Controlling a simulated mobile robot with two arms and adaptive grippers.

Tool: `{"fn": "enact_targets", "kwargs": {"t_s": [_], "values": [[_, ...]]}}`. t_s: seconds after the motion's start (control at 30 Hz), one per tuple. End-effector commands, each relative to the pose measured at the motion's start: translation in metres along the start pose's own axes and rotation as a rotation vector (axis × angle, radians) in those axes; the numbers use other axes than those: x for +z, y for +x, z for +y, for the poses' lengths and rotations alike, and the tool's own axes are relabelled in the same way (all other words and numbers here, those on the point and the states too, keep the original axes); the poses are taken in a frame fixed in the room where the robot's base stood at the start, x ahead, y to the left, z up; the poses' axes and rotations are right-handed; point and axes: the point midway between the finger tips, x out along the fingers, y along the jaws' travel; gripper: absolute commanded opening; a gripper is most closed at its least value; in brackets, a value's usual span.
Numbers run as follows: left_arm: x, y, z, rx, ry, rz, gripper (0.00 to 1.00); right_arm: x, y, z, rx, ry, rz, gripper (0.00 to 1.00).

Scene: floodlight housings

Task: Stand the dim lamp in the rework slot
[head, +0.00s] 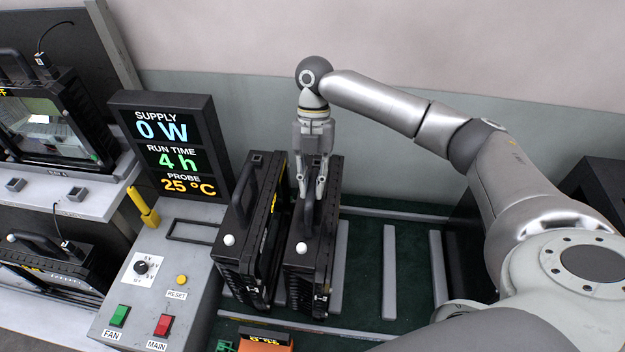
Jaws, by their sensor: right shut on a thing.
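Two black floodlight housings stand upright side by side on the green rack bed, right of the control console. My right gripper (310,190) reaches down from above and is shut on the handle of the right-hand lamp (312,255). The left-hand lamp (245,235) stands close beside it, with its own handle free. Both lamps' front faces are turned away, so I cannot tell which one is dim. I cannot tell if the held lamp touches the bed. No slot label is readable. My left gripper is out of view.
Empty grey rails (389,270) on the green bed (365,262) leave room to the right. The console (185,255) carries switches, a knob and a display (170,145) reading 0 W. More lamps stand on grey shelves (85,203) at left. An orange object (265,343) sits at the bottom edge.

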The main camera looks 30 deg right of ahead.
Motion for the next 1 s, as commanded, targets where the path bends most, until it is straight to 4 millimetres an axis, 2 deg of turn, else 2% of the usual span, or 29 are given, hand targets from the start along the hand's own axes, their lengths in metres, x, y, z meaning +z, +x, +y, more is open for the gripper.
{"fn": "enact_targets", "kwargs": {"t_s": [0.03,0.27,1.0], "values": [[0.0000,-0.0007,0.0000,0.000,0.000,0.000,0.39,-0.0012,-0.0048,0.0015,0.007,-0.004,-0.002,0.00],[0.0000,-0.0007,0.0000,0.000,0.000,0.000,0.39,-0.0012,-0.0049,0.0015,0.007,-0.004,-0.002,0.00],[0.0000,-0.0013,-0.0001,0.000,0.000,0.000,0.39,0.0009,0.0009,0.0016,0.006,-0.004,-0.001,0.00]]}}
